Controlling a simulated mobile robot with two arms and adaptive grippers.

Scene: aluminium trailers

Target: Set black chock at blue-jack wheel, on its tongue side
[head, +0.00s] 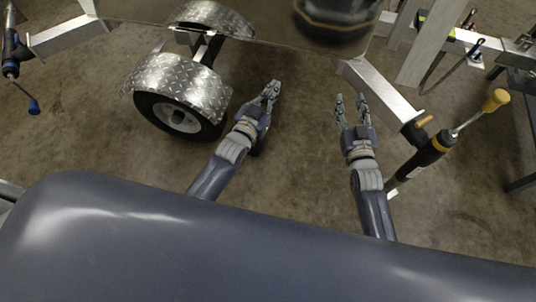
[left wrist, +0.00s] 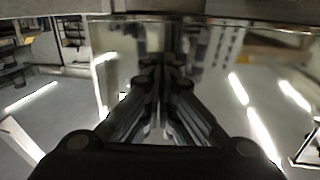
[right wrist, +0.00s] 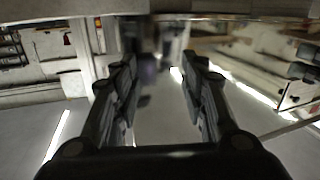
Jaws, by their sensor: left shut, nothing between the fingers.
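A wheel (head: 180,118) with a black tyre and pale hub stands under a diamond-plate fender (head: 185,82) at the left of the head view. The blue jack (head: 12,55), with a blue-tipped handle, is at the far left by an aluminium beam. My left gripper (head: 271,92) is shut and empty, to the right of the wheel. My right gripper (head: 350,108) is open and empty, further right. A small dark shape shows beside my left wrist, mostly hidden; I cannot tell whether it is the black chock. No chock shows clearly.
A yellow-handled black jack (head: 432,150) stands by an aluminium beam (head: 383,92) just right of my right gripper. A shiny trailer panel (head: 250,55) overhangs the far side. Concrete floor (head: 300,150) is clear between my arms.

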